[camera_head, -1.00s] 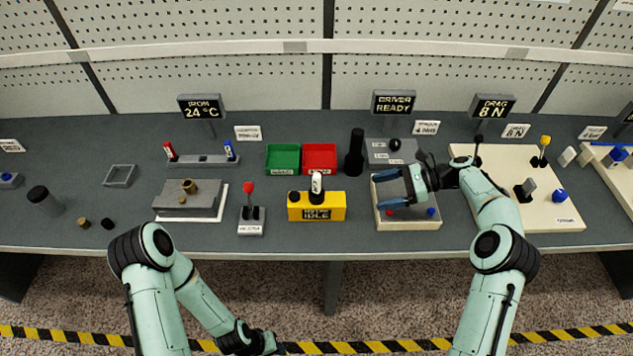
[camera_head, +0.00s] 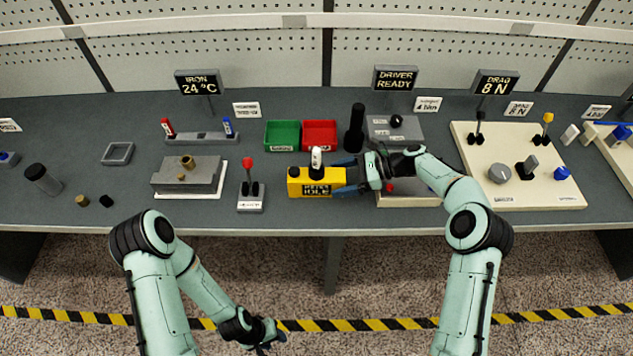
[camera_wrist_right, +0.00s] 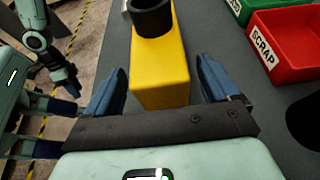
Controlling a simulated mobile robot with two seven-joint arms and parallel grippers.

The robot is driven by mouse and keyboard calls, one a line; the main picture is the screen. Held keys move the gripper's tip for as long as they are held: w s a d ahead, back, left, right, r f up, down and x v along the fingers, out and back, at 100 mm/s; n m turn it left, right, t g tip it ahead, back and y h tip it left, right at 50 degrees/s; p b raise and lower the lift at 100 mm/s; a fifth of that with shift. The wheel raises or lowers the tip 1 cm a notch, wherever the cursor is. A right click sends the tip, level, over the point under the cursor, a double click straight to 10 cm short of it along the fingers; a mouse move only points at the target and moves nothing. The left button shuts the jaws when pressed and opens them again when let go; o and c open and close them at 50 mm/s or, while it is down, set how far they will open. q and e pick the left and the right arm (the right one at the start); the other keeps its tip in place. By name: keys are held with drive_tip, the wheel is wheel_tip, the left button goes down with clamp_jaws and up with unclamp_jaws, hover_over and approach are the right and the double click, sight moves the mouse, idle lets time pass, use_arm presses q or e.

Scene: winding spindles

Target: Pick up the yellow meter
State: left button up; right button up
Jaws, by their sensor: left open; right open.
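The yellow meter (camera_head: 330,178) is a box near the front of the bench, with a dark display reading IDLE and a white and black part on top. My right gripper (camera_head: 347,176) is open at the meter's right end. In the right wrist view the yellow meter (camera_wrist_right: 160,75) stands ahead, between the two blue fingers of the right gripper (camera_wrist_right: 158,85), with a gap on each side. My left gripper (camera_head: 270,338) is low in front of the bench, over the floor, away from the meter.
Green (camera_head: 282,136) and red (camera_head: 320,135) bins stand behind the meter, with a black cylinder (camera_head: 355,128) to their right. A red-topped lever switch (camera_head: 249,185) is left of the meter. A cream tray (camera_head: 408,199) lies partly under my right arm.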

drive_tip(key=shift+a+f, duration=0.1)
drive_tip(key=shift+a, duration=0.3)
drive_tip(key=c, duration=1.2)
drive_tip(key=shift+w, duration=0.1)
use_arm(q)
drive_tip(key=w+r+p, duration=0.2)
drive_tip(key=w+r, duration=0.1)
use_arm(e)
wheel_tip(320, 180, up, 20)
use_arm(q)
drive_tip(key=shift+f, duration=0.1)
